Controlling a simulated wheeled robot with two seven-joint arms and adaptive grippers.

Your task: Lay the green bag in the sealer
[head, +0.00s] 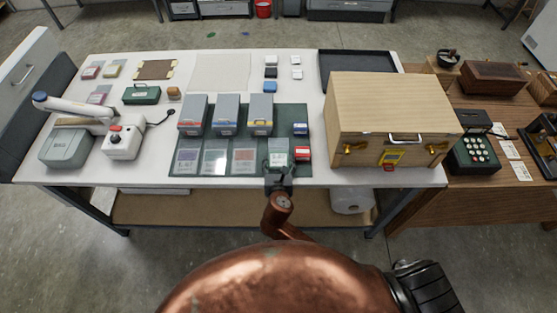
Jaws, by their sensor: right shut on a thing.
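My right gripper (278,174) is at the near edge of the dark green mat. It is shut on a small pale green bag (278,154), whose lower part the fingers hide. The bag is well to the right of the sealer. My left gripper is not in view.
Several clear bags (187,159) lie on the mat (290,118), below three grey bins (227,113). A large wooden case (390,118) stands close right of the gripper. Bare table shows between sealer and mat.

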